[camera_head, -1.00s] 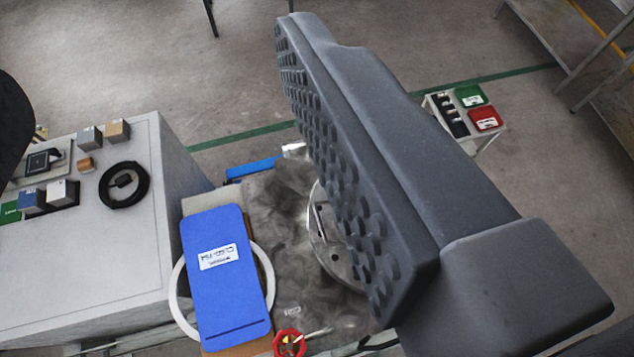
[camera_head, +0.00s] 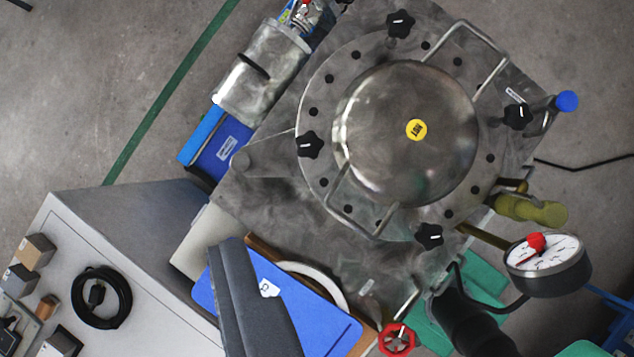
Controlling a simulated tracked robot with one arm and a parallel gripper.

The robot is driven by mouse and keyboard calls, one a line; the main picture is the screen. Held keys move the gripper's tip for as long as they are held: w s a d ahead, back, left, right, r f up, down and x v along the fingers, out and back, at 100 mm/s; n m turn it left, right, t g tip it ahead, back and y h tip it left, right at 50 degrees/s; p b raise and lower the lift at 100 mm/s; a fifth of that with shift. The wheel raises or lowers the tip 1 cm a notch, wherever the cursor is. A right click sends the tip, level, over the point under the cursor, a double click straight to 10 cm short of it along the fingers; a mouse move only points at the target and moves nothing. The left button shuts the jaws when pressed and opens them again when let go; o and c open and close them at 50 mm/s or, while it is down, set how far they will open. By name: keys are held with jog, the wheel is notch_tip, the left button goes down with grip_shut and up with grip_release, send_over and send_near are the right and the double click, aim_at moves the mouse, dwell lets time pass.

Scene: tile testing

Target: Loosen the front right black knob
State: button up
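A round metal lid (camera_head: 375,95) with a dome and two bar handles shows on a grey metal plate. Black star knobs sit around its rim: a top knob (camera_head: 400,23), a right knob (camera_head: 516,116), a left knob (camera_head: 309,145) and a lower right knob (camera_head: 429,236). All look seated on the rim, and none is gripped. One dark grey finger of my gripper (camera_head: 250,305) shows at the bottom, left of and below the lower right knob and apart from it.
A pressure gauge (camera_head: 547,265), a yellow-green valve handle (camera_head: 530,210) and a red handwheel (camera_head: 397,340) stand close to the lower right knob. A blue case (camera_head: 330,325) lies behind my finger. A light cabinet (camera_head: 140,240) with a black coil (camera_head: 101,296) is at left.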

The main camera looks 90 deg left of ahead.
jog(key=w+d+f+m+g+p, duration=0.1)
jog(key=w+d+f+m+g, duration=0.1)
jog(key=f, duration=0.6)
jog(key=w+d+f+m+g+p, duration=0.1)
jog(key=w+d+f+m+g, duration=0.15)
jog(key=f, duration=0.45)
jog(key=m+g+p, duration=0.2)
jog(key=m+g, duration=0.1)
jog(key=m, duration=0.1)
send_over(309, 145)
notch_tip(309, 145, down, 13)
jog(key=shift+t+y, duration=0.25)
jog(key=shift+y, duration=0.15)
notch_tip(309, 145, down, 14)
jog(key=shift+f+b, duration=0.15)
jog(key=shift+b, duration=0.4)
